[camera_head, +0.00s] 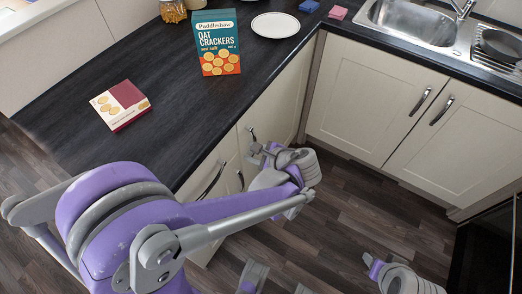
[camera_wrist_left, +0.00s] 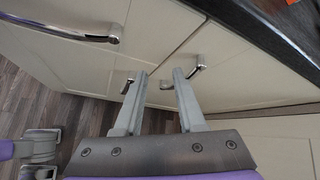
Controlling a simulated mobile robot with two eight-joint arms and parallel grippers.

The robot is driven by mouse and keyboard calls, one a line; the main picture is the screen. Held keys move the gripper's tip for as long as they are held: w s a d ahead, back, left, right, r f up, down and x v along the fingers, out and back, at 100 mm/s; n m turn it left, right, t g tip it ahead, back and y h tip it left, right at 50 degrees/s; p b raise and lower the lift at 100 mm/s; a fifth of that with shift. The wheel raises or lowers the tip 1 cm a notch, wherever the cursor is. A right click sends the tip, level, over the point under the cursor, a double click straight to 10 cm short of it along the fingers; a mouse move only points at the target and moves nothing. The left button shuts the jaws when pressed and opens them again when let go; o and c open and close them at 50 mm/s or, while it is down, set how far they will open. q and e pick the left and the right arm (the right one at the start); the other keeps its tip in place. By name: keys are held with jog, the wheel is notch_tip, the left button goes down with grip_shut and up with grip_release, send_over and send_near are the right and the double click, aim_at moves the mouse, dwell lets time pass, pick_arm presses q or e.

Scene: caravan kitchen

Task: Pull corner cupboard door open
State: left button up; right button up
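The corner cupboard door (camera_head: 275,103) is a cream panel under the left counter, beside the inner corner. It looks shut. My left gripper (camera_head: 262,152) is in front of it at handle height, partly covering the handles there. In the left wrist view, my left gripper (camera_wrist_left: 160,78) has its two fingers apart with nothing between them. A curved metal handle (camera_wrist_left: 196,67) on the right-hand door (camera_wrist_left: 235,60) is at the right fingertip; I cannot tell if they touch. Another handle (camera_wrist_left: 128,86) is beside the left finger.
A cracker box (camera_head: 217,45), a red and cream box (camera_head: 120,105) and a white plate (camera_head: 275,25) are on the dark counter (camera_head: 180,85). Cream sink cupboard doors (camera_head: 370,90) stand to the right. The wooden floor (camera_head: 345,225) between is mostly clear.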

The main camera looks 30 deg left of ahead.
pick_arm(q)
jog(key=w+d+f+m+t+y+b, duration=0.2)
jog(key=w+d+f+m+y+b, duration=0.45)
jog(key=f, duration=0.35)
jog(key=x, duration=1)
jog(key=shift+s+r+y+b, duration=0.3)
jog(key=shift+r+y, duration=0.15)
pick_arm(e)
notch_tip(320, 180, down, 10)
jog(key=shift+w+r, duration=0.15)
jog(key=shift+r, duration=0.05)
pick_arm(q)
jog(key=shift+a, duration=0.1)
jog(key=shift+c, duration=0.2)
grip_shut()
